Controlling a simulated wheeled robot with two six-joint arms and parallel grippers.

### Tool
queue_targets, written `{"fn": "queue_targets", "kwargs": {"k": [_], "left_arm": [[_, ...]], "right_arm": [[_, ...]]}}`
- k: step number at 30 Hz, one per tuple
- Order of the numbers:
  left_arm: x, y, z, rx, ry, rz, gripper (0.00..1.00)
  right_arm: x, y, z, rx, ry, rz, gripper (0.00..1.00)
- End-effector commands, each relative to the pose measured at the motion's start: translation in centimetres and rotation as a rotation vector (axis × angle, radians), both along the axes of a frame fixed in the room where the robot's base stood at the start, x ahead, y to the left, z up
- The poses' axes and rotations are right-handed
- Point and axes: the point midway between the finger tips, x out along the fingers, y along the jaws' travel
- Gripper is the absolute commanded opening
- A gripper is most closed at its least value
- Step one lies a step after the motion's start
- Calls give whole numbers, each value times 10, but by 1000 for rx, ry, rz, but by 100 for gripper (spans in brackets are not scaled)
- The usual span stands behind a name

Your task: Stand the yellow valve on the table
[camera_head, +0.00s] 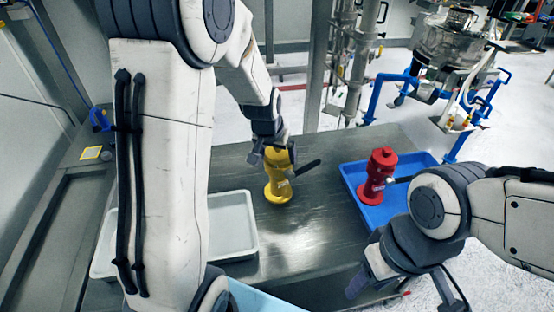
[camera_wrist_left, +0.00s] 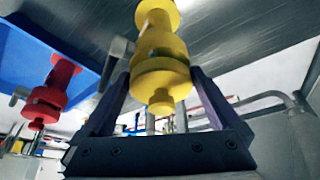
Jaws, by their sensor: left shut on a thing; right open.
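The yellow valve (camera_head: 278,178) is upright at the middle of the dark metal table (camera_head: 300,235), with its lever pointing right. Its base looks to be at or very near the table top; I cannot tell for sure that it touches. My left gripper (camera_head: 272,150) reaches down from above and is shut on the valve's upper part. In the left wrist view the yellow valve (camera_wrist_left: 160,60) sits between the two fingers (camera_wrist_left: 158,100). My right gripper (camera_head: 372,283) is open and empty near the table's front right edge.
A red valve (camera_head: 379,172) stands in a blue tray (camera_head: 418,164) at the right of the table. A white tray (camera_head: 247,212) lies at the left, partly hidden by my left arm. Bare table lies around the yellow valve. Blue pipework (camera_head: 385,82) stands beyond the table.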

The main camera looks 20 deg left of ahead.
Motion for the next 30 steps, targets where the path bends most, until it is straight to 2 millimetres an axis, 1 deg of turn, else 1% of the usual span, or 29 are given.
{"fn": "queue_targets", "kwargs": {"k": [1, 3, 6, 14, 18, 19, 26, 29, 30], "left_arm": [[-1, 0, -7, 0, 3, 0, 0], [0, 0, -16, 0, 2, 1, 0], [0, 0, -24, 1, -1, 0, 0], [1, 0, -25, 1, -4, 0, 0], [1, 0, -29, 1, -3, 0, 0], [-1, 0, -30, 0, 1, 0, 100], [-1, 0, -29, 0, 2, 0, 100], [-1, 0, -24, 0, 2, 0, 100], [-2, 0, -22, 0, -1, 0, 100]], "right_arm": [[0, 0, 4, 0, 0, 0, 50], [0, 0, 4, 0, 0, 0, 50], [0, 0, 4, 0, 0, 0, 50], [0, 0, 4, 0, 0, 0, 50], [0, 0, -1, 0, 0, 0, 50], [0, 0, 0, 0, 0, 0, 50], [0, 0, 1, 0, 0, 0, 50], [0, 0, 6, 0, 0, 0, 50], [0, 0, 4, 0, 0, 0, 50]]}}
